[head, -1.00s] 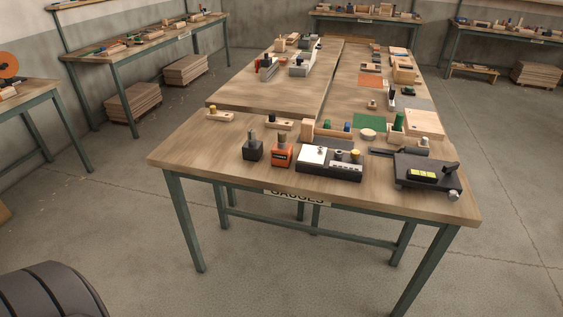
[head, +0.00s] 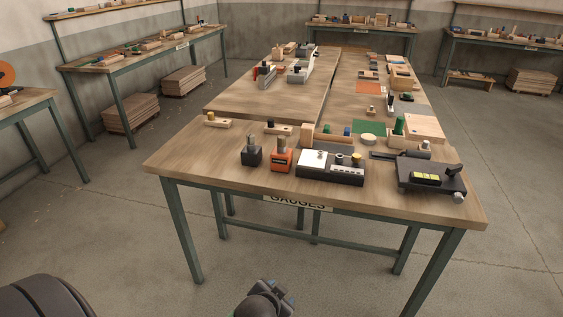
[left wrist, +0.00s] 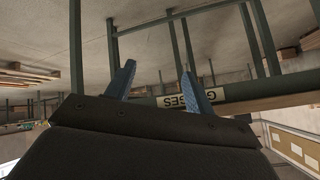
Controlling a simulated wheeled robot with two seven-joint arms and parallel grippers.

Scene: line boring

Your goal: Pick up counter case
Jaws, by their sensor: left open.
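No case is marked as the counter case, and I cannot tell which one it is. A black case with a white panel and small knobs (head: 330,167) lies at the front middle of the gauges table (head: 190,160). A dark device with a yellow-green display (head: 431,178) lies at the table's front right. My left gripper (head: 278,292) is low in front of the table, below its top and apart from everything on it. In the left wrist view its two blue fingers (left wrist: 158,70) are spread with nothing between them. My right gripper is not in view.
A small black block (head: 251,156) and an orange block (head: 281,160) stand left of the black case. A wooden block (head: 424,128) lies behind the dark device. The table's front left is bare. The table legs and GAUGES sign (head: 297,202) are close to my left gripper.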

